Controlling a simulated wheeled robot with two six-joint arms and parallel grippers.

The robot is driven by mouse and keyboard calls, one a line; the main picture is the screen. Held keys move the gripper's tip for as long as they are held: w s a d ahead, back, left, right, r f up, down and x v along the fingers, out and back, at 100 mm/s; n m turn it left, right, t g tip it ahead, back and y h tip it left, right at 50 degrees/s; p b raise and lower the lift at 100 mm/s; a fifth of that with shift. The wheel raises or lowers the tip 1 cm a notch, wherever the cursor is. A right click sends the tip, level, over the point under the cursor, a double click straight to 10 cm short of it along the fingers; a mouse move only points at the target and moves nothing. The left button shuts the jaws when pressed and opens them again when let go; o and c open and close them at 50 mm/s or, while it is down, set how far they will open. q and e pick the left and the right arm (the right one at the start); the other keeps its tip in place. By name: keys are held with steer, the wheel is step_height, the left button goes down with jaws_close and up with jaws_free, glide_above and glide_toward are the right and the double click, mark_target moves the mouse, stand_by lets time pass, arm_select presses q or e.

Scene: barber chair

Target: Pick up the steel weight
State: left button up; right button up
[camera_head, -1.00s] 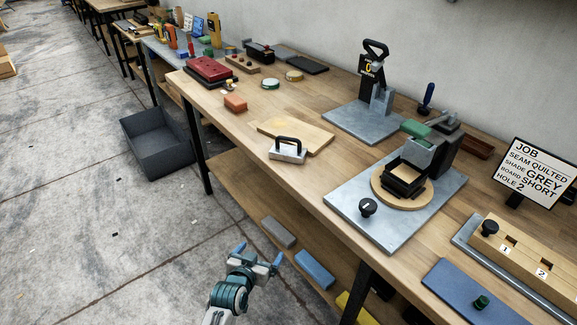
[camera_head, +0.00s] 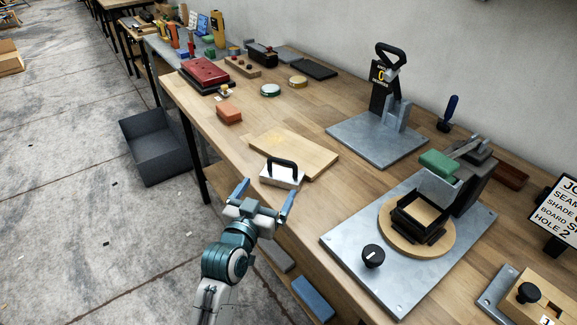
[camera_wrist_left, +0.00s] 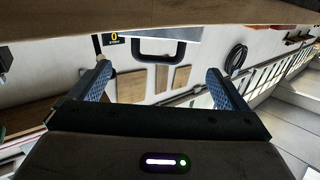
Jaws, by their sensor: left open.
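The steel weight (camera_head: 281,177) is a pale metal block with a black arched handle. It sits near the front edge of the workbench, beside a thin wooden board (camera_head: 310,156). My left gripper (camera_head: 264,190) is open and empty, just in front of the bench edge and short of the weight, its two blue fingers spread. In the left wrist view the open fingers (camera_wrist_left: 158,82) show with nothing between them, and a dark handle shape (camera_wrist_left: 160,50) is seen beyond them. My right gripper is not in view.
A metal plate with a round wooden disc (camera_head: 445,239) and clamp stands to the right. A press stand (camera_head: 375,140) is behind. An orange block (camera_head: 229,112) and a red case (camera_head: 204,75) lie farther left. A grey bin (camera_head: 153,147) is on the floor.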

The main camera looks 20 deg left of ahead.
mark_target(282, 163)
arm_select(q)
steer(key=w, duration=0.3)
steer(key=shift+w+d+r+p, duration=0.1)
steer(key=shift+w+r+p, duration=0.15)
steer(key=shift+p, duration=0.05)
steer(key=shift+w+f, duration=0.1)
steer(key=shift+w, duration=0.55)
steer(key=w, duration=0.1)
steer(key=w+p, duration=0.1)
steer(key=w, duration=0.2)
steer(key=shift+d+r, duration=0.35)
steer(key=shift+w+f, duration=0.15)
steer(key=shift+w, duration=0.4)
steer(key=c, duration=2)
steer(key=shift+r, duration=0.2)
steer(key=shift+c, duration=0.2)
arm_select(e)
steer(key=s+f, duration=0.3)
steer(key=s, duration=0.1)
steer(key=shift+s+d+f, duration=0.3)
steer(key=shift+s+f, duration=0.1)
